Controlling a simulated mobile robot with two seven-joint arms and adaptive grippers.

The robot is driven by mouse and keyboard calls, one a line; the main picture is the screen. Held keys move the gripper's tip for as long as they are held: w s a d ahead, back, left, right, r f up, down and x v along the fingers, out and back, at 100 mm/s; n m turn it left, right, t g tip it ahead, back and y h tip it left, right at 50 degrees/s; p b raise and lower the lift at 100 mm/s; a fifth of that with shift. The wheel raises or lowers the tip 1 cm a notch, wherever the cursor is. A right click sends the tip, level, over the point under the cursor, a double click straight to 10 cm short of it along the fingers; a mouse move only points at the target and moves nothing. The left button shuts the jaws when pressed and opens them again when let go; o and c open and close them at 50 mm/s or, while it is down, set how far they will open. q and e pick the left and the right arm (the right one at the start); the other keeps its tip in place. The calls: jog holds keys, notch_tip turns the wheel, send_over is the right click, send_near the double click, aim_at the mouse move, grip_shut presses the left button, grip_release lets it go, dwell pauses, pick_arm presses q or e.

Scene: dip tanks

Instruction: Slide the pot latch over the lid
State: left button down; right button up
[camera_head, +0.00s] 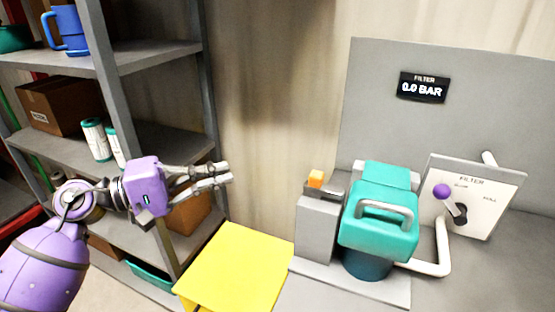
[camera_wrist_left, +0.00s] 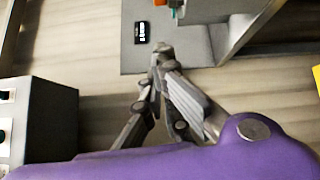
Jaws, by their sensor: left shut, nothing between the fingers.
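The pot (camera_head: 368,264) is dark teal and stands on a grey base, with a teal lid (camera_head: 378,228) on it that has a grey bar handle. An orange latch knob (camera_head: 316,178) sits on top of a grey block to the left of the lid, apart from it. My left gripper (camera_head: 229,173) is shut and empty, in front of the shelf and well left of the latch. Its fingers also show in the left wrist view (camera_wrist_left: 163,52). My right gripper is in no view. The lid's rim is partly hidden.
A yellow stand (camera_head: 236,268) lies between the shelf and the pot. A filter panel (camera_head: 478,190) with a purple-knobbed lever (camera_head: 442,190) is at the right. The shelf rack (camera_head: 100,60) holds a blue mug (camera_head: 70,32) and boxes. A display (camera_head: 423,88) reads 0.0 BAR.

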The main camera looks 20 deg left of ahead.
aim_at(324, 187)
pick_arm(q)
jog(key=w+d+m+p, duration=0.1)
jog(key=w+d+p, duration=0.4)
jog(key=d, duration=0.7)
jog(key=shift+w+m+p, duration=0.3)
jog(key=shift+w, duration=0.05)
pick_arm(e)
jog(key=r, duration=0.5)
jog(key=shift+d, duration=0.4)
pick_arm(q)
jog(key=shift+d, duration=0.15)
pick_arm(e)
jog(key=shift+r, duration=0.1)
